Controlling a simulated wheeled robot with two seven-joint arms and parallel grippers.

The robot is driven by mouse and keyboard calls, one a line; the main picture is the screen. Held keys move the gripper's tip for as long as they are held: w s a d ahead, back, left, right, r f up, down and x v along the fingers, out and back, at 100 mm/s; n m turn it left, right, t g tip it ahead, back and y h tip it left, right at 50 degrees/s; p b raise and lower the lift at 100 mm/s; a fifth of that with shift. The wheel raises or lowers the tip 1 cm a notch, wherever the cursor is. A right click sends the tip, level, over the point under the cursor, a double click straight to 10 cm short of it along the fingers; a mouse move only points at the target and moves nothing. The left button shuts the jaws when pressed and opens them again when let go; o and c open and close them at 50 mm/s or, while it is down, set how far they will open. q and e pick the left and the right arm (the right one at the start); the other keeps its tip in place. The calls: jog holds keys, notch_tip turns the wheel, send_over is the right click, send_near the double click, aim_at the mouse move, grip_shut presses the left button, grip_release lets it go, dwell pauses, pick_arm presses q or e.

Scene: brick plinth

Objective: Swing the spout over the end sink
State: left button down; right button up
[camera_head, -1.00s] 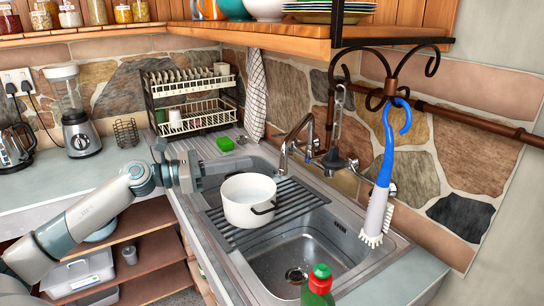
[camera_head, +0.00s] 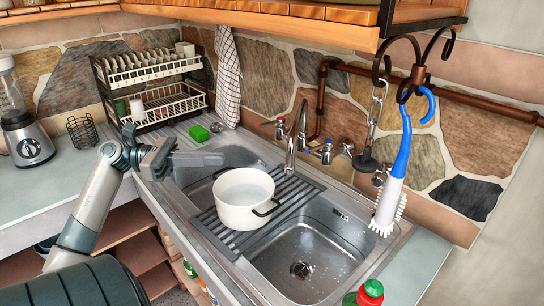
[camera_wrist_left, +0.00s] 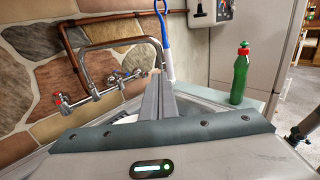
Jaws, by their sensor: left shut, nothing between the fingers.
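The metal spout (camera_head: 302,112) arches from the wall tap, its tip hanging in front of the wall beside the ribbed drainer. In the left wrist view the spout (camera_wrist_left: 120,42) arches left of and behind the fingers. The sink has a far bowl (camera_head: 190,178) and a near bowl (camera_head: 318,265), with the drainer (camera_head: 300,190) between them. My left gripper (camera_head: 222,158) is shut and empty over the far bowl, left of the spout and apart from it. It also shows in the left wrist view (camera_wrist_left: 160,82). My right gripper is out of view.
A white pot (camera_head: 240,205) stands on the drainer, below and right of my left gripper. A blue-handled brush (camera_head: 402,150) hangs from a hook at the right. A green bottle (camera_head: 365,296) stands at the front. A dish rack (camera_head: 150,85) is behind the far bowl.

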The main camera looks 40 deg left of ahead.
pick_arm(q)
jog(key=shift+d, duration=0.15)
jog(key=shift+r, duration=0.1)
jog(key=p+x, duration=0.8)
jog(key=x, duration=0.6)
